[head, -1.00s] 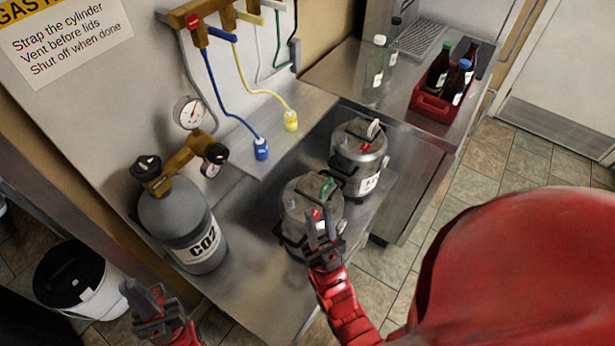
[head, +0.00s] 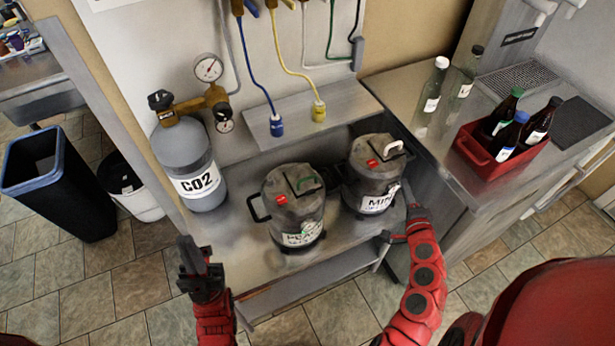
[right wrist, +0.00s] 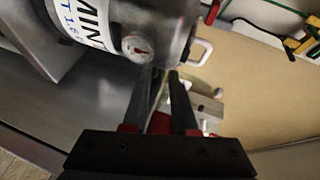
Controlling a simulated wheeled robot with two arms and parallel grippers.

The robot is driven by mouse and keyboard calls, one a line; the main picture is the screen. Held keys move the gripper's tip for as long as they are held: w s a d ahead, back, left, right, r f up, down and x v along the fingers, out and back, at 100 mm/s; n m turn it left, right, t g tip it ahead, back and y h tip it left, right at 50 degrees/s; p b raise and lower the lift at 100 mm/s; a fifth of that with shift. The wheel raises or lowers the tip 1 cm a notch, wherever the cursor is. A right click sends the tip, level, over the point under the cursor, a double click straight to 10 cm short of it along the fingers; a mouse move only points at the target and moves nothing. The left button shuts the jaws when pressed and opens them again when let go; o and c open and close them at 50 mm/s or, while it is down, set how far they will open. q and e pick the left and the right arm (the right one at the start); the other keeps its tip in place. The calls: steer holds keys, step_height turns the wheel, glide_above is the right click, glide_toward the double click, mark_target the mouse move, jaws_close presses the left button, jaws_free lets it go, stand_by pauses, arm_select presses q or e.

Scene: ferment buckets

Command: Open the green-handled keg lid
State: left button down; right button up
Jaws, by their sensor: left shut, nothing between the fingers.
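The green-handled keg (head: 292,218) stands upright on the steel bench, its lid on top. My right gripper (head: 396,226) is open at the bench's front right, near the white-handled keg (head: 371,188). In the right wrist view its fingers (right wrist: 165,85) point past that keg's labelled side (right wrist: 100,25); nothing is clearly held.
A CO2 cylinder (head: 188,160) with gauges stands left of the kegs. A blue connector (head: 276,126) and a yellow one (head: 319,112) sit on the shelf behind. A red bottle crate (head: 482,160) is on the right counter. Bins (head: 62,190) stand on the left floor.

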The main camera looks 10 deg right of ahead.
steer(key=s+a+r+n+y, duration=0.3)
steer(key=a+r+y, duration=0.3)
steer(key=a+y, duration=0.25)
steer(key=n+g+y, duration=0.3)
steer(key=y, duration=0.1)
glide_toward(309, 177)
steer(key=p+x, duration=0.5)
steer(key=x, duration=0.4)
steer(key=shift+f, duration=0.1)
steer(key=shift+w+a+f, duration=0.3)
steer(key=shift+w+a, duration=0.05)
steer(key=shift+w, duration=0.05)
jaws_close()
